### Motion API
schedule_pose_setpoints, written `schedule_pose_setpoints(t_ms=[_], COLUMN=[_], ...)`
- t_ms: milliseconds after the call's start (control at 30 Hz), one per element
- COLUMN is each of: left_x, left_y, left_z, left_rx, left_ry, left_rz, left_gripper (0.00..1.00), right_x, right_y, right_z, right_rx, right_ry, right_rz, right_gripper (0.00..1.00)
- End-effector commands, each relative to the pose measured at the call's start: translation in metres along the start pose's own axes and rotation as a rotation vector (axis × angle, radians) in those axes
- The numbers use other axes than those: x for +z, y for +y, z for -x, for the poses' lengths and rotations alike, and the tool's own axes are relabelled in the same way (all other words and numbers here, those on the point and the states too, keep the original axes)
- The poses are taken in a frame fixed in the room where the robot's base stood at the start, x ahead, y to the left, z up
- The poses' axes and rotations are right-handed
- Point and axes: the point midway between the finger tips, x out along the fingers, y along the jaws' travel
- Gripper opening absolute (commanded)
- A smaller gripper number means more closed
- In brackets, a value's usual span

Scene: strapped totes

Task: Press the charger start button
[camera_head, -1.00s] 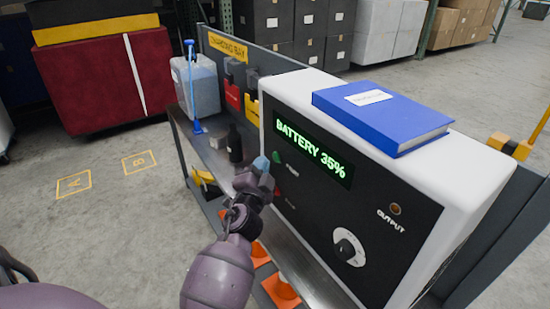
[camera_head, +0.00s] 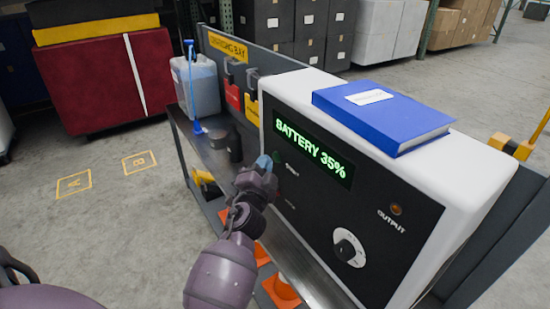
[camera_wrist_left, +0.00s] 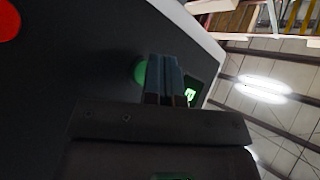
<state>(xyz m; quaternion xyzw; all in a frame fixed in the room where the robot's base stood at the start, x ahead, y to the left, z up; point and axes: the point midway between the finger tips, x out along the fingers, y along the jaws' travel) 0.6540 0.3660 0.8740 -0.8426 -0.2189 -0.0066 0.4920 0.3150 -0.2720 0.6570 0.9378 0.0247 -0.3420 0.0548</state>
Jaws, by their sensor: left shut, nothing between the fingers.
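The charger (camera_head: 480,190) is a white box with a black front panel, standing on a grey cart. Its green display (camera_head: 311,150) reads "BATTERY 35%". The green start button (camera_wrist_left: 140,72) shows beside my fingertips in the left wrist view; in the head view it is mostly hidden behind the gripper. My left gripper (camera_head: 263,163) is shut and empty, its bluish fingertips close to the button; I cannot tell whether they touch it. The fingers (camera_wrist_left: 165,80) also show in the left wrist view. A red button (camera_wrist_left: 8,20) is at that view's upper left. My right gripper is not in view.
A blue binder (camera_head: 385,115) lies on the charger. A dial (camera_head: 348,247) and an output lamp (camera_head: 396,209) sit on its panel. A jug (camera_head: 195,85) and a dark bottle (camera_head: 235,145) stand on the cart. Orange cones (camera_head: 283,290) are below. Open floor lies left.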

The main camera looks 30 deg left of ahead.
Motion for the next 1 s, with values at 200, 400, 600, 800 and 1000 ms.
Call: schedule_pose_setpoints(t_ms=[200, 400, 600, 800, 1000], left_x=[-0.0005, -0.0014, -0.0023, -0.0032, -0.0038], left_y=[0.0008, 0.0019, 0.0029, 0.0039, 0.004], left_z=[-0.0007, -0.002, -0.0033, -0.0047, -0.0053], left_rx=[0.0, 0.0, 0.0, 0.0, 0.0], left_ry=[0.0, 0.0, 0.0, 0.0, 0.0], left_rz=[0.0, -0.001, -0.001, -0.001, -0.001], left_gripper=[0.0, 0.0, 0.0, 0.0, 0.0], right_x=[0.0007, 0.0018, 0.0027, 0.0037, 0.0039], right_y=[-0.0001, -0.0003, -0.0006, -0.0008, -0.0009], right_z=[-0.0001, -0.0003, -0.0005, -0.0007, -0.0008], right_rx=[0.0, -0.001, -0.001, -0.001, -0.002], right_ry=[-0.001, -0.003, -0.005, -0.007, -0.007], right_rz=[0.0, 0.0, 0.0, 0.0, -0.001], right_gripper=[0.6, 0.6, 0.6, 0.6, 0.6])
